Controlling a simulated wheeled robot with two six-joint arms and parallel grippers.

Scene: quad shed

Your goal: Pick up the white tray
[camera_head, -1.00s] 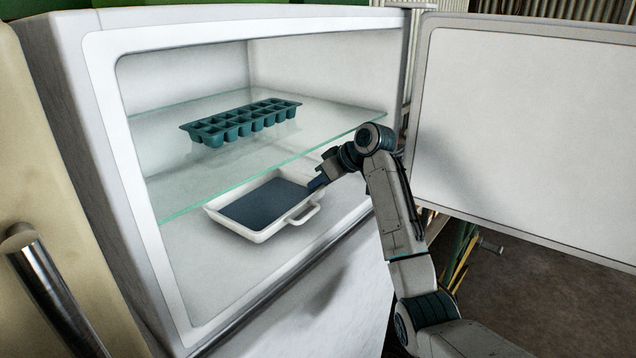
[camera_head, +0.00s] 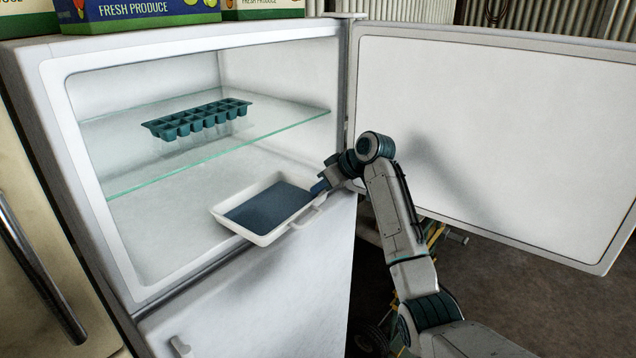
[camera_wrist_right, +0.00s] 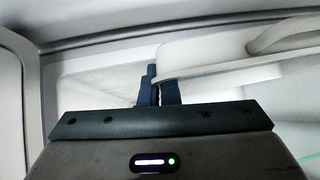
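The white tray (camera_head: 249,236), with a dark blue inside and a loop handle on its near right side, is at the opening of the fridge compartment, its near corner over the front edge. My right gripper (camera_head: 321,187) is at the tray's right end, its dark blue fingers close together at the rim. In the right wrist view the fingers (camera_wrist_right: 160,88) meet the end of the tray's white wall (camera_wrist_right: 215,76), with only a thin gap between them. The tray looks roughly level. My left gripper is not in view.
A teal ice-cube tray (camera_head: 198,120) sits on the glass shelf (camera_head: 265,130) above. The fridge door (camera_head: 500,140) stands wide open to the right. Produce boxes (camera_head: 140,14) stand on top of the fridge. The floor to the right is partly clear.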

